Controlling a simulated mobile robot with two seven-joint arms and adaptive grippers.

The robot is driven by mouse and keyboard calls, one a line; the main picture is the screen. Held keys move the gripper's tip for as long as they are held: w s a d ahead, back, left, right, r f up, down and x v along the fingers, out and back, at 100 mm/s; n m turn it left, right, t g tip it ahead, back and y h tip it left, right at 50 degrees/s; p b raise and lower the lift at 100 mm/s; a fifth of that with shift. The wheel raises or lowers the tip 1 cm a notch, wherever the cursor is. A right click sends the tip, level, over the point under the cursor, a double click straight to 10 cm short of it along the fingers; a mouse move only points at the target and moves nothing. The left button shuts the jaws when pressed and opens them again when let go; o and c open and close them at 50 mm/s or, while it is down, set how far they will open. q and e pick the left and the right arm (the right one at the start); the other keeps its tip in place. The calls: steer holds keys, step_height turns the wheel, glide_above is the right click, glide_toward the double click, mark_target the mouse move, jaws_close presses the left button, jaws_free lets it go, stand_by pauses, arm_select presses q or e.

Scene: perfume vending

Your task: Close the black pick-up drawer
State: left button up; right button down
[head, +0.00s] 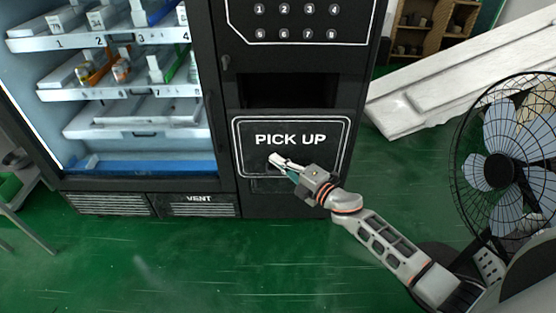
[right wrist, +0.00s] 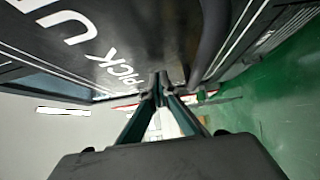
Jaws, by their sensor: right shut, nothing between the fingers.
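The black pick-up drawer (head: 323,125) has a front marked PICK UP inside a white outline, low on the vending machine. A dark opening (head: 288,90) shows just above it; I cannot tell how far the drawer stands out. My right gripper (head: 277,160) is shut and empty, with its fingertips in front of the lower middle of the drawer front, below the lettering. In the right wrist view the shut fingertips (right wrist: 160,88) are close to the drawer front (right wrist: 130,30); whether they touch cannot be told. My left gripper is not in view.
The vending machine's lit shelves (head: 130,90) hold small items at the left. Vents (head: 200,205) run along its base. A black fan (head: 505,165) stands at the right, and a white panel (head: 460,85) leans behind. The green floor (head: 200,270) in front is mostly clear.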

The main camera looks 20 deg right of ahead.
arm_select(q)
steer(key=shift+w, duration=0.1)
arm_select(e)
steer(key=shift+w, duration=0.35)
steer(key=shift+d, duration=0.1)
